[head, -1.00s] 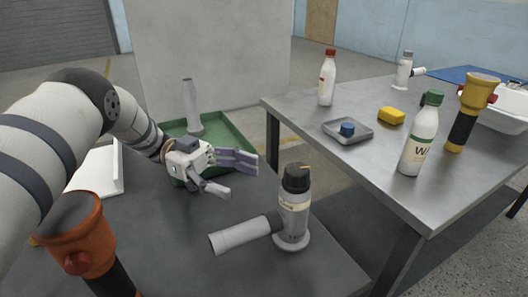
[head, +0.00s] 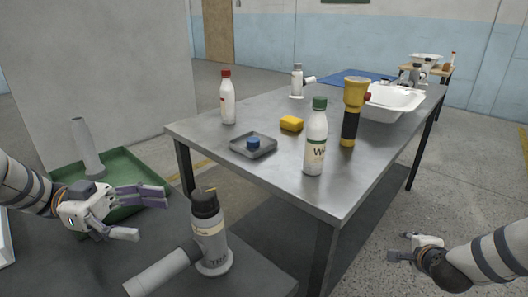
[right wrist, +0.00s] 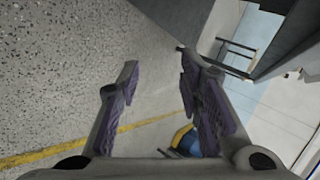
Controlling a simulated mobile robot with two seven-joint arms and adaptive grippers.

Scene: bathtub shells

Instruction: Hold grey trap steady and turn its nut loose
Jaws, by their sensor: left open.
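The grey trap (head: 213,250) stands upright on the near dark bench, with a side pipe (head: 165,271) pointing toward the lower left. Its black nut (head: 205,204) sits on top, above a pale label band. My left gripper (head: 151,214) is open and empty, left of the trap and apart from it. My right gripper (head: 402,248) is at the lower right of the head view, over the floor and far from the trap. In the right wrist view my right gripper (right wrist: 158,63) has its fingers spread with nothing between them.
A green tray (head: 130,208) with a grey pipe (head: 86,145) is behind my left gripper.

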